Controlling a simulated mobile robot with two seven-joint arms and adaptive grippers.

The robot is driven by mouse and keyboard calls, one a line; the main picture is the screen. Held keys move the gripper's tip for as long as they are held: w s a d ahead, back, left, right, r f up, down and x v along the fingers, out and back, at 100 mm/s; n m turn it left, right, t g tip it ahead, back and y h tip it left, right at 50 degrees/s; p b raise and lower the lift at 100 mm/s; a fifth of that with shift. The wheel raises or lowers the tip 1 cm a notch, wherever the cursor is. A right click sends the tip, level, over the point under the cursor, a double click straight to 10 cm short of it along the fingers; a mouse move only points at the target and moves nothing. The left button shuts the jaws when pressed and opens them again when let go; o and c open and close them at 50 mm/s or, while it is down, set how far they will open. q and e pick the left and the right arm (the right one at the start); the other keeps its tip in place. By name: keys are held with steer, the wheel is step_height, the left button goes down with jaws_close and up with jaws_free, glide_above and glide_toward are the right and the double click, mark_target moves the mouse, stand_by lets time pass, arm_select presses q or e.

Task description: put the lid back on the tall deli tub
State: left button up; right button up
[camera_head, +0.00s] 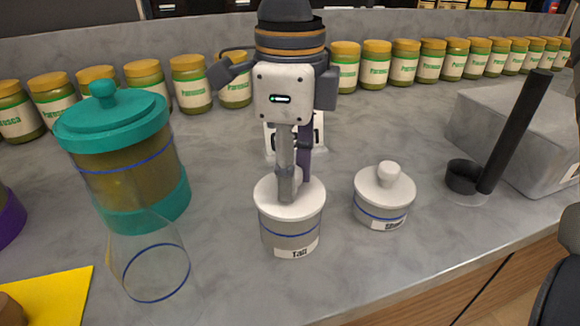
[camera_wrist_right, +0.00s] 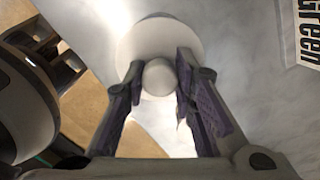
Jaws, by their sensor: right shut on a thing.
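The tall deli tub (camera_head: 290,238), a clear grey tub with a blue band and a "Tall" label, stands upright at the front middle of the counter. Its white round lid (camera_head: 266,201) is on top of its mouth in the head view and looks about level; I cannot tell whether it is pressed fully down. My right gripper (camera_head: 292,182) is above it, pointing down, shut on the lid's knob. In the right wrist view the white knob (camera_wrist_right: 158,77) sits between the fingertips, with the lid (camera_wrist_right: 130,45) behind it. My left gripper is not in view.
A shorter lidded white tub (camera_head: 383,210) stands close to the right. A teal-lidded canister (camera_head: 112,125) and a clear glass cone (camera_head: 150,265) stand left. A black-handled cup (camera_head: 510,135) and a grey block (camera_head: 540,125) are right. Several jars (camera_head: 190,85) line the back.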

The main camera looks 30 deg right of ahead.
steer(key=o, duration=0.9)
steer(key=o, duration=0.5)
steer(key=shift+r, duration=3.5)
